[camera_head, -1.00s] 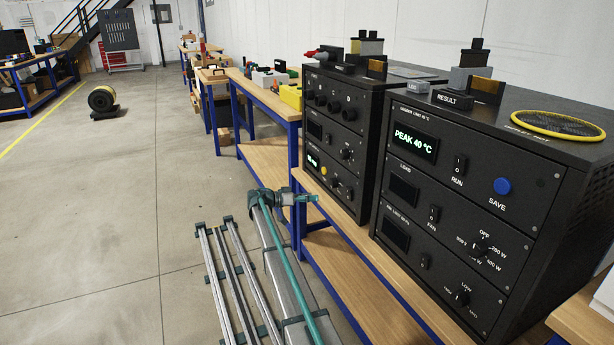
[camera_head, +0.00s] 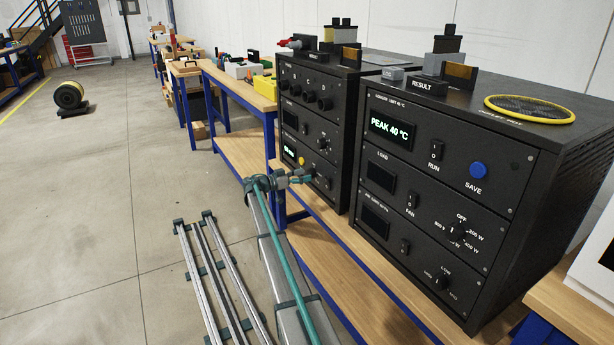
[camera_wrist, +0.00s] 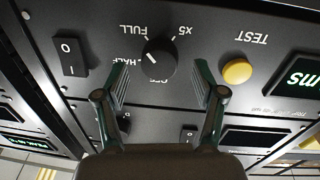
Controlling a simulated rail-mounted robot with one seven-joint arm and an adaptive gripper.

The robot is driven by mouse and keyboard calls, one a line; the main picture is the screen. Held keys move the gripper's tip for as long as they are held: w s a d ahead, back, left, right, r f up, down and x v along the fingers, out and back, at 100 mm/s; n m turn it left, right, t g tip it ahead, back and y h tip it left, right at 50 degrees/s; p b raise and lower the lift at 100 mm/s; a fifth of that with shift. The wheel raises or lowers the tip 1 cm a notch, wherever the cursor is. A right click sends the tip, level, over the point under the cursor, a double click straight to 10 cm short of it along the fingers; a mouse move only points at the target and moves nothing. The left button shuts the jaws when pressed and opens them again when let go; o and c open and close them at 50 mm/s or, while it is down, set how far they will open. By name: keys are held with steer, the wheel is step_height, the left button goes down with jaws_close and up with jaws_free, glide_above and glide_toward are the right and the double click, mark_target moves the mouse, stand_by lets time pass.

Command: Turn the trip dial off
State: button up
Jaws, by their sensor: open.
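The trip dial (camera_wrist: 158,58) is a round black knob on a dark panel in the wrist view. Upside-down labels FULL, x5, HALF and OFF surround it. A small pale mark shows on the knob, but I cannot tell surely which label it points at. My gripper (camera_wrist: 160,84) is open, its two green-grey fingers spread to either side of the dial and seemingly clear of it. The OFF label is partly visible between the fingers. In the head view my gripper (camera_head: 303,177) is at the lower panel of the left black rack (camera_head: 345,130).
A yellow TEST button (camera_wrist: 237,72) is right of the dial, with a green-lit display (camera_wrist: 300,80) beyond. A black O/I rocker switch (camera_wrist: 69,56) is to the left. A second black rack (camera_head: 440,190) stands nearby on the wooden bench (camera_head: 385,285).

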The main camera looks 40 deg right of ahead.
steer(key=shift+x, duration=1)
steer(key=c, duration=1.1)
steer(key=shift+c, duration=0.2)
